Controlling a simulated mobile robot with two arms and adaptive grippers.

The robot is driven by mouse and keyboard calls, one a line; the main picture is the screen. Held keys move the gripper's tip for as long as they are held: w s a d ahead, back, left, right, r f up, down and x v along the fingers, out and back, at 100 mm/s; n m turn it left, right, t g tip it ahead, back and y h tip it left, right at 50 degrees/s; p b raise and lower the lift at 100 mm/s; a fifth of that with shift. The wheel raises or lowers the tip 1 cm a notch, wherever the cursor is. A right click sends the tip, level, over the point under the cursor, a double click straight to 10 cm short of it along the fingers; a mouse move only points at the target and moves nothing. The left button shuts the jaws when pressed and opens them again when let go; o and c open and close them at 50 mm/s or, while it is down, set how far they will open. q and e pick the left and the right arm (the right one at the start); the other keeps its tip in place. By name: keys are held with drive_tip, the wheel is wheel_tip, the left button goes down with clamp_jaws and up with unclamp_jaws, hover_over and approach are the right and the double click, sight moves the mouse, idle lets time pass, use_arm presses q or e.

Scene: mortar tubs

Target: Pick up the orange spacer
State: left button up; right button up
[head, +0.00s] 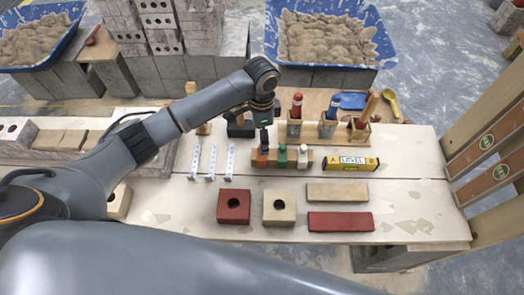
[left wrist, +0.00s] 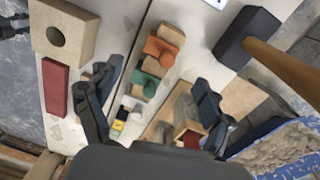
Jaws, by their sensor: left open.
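The orange spacer (head: 262,158) stands at the left end of a small wooden rack (head: 291,167). A green spacer (head: 282,156) and a white spacer (head: 302,157) stand to its right. My left gripper (head: 264,134) is above the rack's left end, close over the orange spacer, and partly hides it. In the left wrist view my left gripper (left wrist: 155,82) is open and empty, with its fingers spread on both sides of the rack. There the orange spacer (left wrist: 160,48) lies beyond the fingertips, and the green spacer (left wrist: 146,83) is between them. My right gripper is not in view.
A mallet (left wrist: 247,35) lies left of the rack in the head view. Marker holders (head: 327,128) stand behind, and a yellow level (head: 350,163) lies right. Red (head: 234,207) and beige (head: 279,208) holed blocks are in front. Mortar tubs (head: 385,45) stand at the back.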

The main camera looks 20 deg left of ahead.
sight(261, 160)
use_arm(q)
drive_tip(key=shift+s+f, duration=0.15)
drive_tip(key=shift+f, duration=3.4)
drive_tip(key=c, duration=1.3)
